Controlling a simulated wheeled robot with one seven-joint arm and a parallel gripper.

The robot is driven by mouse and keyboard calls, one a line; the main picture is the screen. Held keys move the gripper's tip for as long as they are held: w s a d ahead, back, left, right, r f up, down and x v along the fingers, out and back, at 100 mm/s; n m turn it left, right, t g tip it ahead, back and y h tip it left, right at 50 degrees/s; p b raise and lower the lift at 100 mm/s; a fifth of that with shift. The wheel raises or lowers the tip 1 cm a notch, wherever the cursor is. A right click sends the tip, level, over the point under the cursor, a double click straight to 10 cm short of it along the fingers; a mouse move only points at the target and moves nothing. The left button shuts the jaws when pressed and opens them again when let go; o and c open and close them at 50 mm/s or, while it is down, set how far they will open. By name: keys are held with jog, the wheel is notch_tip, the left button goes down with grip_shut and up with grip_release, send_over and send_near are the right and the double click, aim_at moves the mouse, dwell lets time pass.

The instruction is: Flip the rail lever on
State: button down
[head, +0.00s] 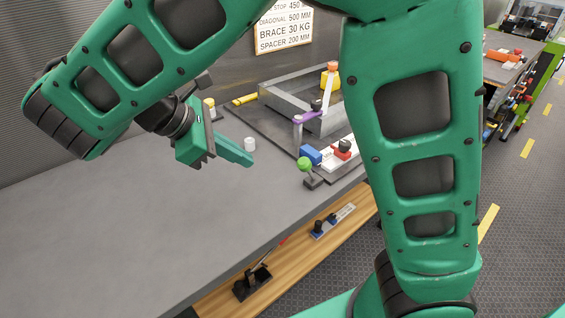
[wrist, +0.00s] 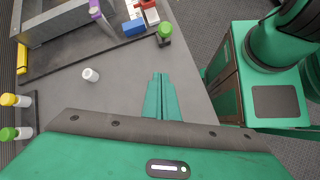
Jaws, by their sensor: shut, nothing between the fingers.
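A lever with a green ball knob (head: 304,164) stands on a dark base at the bench's right edge; the knob also shows in the wrist view (wrist: 165,29). A second fixture, a black bracket (head: 251,284) with a thin red-tipped rod, sits on the wooden front rail (head: 222,297) of the bench. I cannot tell for sure which one is the rail lever, or its on position. My gripper (head: 249,162) is shut and empty above the bench, left of the green knob and apart from it. Its fingers (wrist: 159,78) lie together in the wrist view.
A white cylinder (head: 249,144) stands near my fingers. Blue (head: 310,154) and red (head: 343,149) blocks, a purple-topped lever (head: 305,117) and a grey frame (head: 270,95) lie behind. A small plate with blue knobs (head: 332,220) is on the wooden rail. The bench's front left is clear.

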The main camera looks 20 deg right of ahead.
aim_at(308, 170)
jog(key=shift+d, duration=0.2)
jog(key=x, duration=1)
jog(key=shift+d, duration=0.2)
jog(key=shift+s+d+r, duration=0.15)
jog(key=shift+d+r, duration=0.15)
jog(key=shift+d, duration=0.2)
jog(key=shift+s+d+r, duration=0.15)
jog(key=shift+d+r, duration=0.15)
jog(key=shift+d, duration=0.2)
jog(key=shift+s+d+r, duration=0.1)
jog(key=shift+d+r, duration=0.15)
jog(key=shift+d, duration=0.3)
jog(key=shift+r, duration=0.1)
